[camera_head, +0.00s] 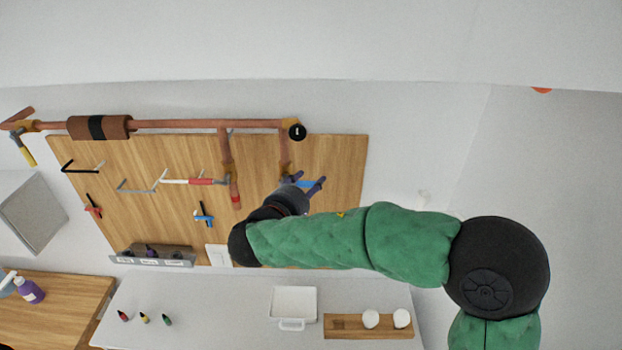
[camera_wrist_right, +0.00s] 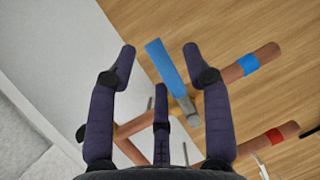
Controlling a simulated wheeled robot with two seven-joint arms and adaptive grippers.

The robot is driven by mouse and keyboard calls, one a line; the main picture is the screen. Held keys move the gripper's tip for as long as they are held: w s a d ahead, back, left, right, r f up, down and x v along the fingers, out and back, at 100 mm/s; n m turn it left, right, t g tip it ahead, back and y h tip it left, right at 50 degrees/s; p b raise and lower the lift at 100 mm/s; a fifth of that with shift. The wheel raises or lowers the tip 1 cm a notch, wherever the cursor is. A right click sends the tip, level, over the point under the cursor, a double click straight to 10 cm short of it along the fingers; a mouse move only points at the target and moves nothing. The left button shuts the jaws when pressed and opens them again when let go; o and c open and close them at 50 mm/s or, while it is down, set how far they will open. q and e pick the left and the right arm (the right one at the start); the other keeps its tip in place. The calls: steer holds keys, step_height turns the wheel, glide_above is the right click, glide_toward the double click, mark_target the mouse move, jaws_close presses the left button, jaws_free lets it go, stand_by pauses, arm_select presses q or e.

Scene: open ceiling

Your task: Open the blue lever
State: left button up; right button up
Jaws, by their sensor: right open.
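The blue lever (camera_wrist_right: 164,66) sits on a valve on a copper pipe. In the right wrist view it slants between the spread fingers of my right gripper (camera_wrist_right: 160,54), close to them, with no clear contact. In the head view my right gripper (camera_head: 310,182) is at the right part of the wooden board, and a bit of the blue lever (camera_head: 306,184) shows between its fingers. The gripper is open and empty. My wrist hides the lower pipe there. My left gripper is not in view.
Copper pipes (camera_head: 190,124) run along the top of the wooden board (camera_head: 150,155). A white tray (camera_head: 294,301) and a wooden holder with white round items (camera_head: 345,330) are on the counter below.

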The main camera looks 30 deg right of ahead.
steer(key=shift+x, duration=0.95)
jaws_close()
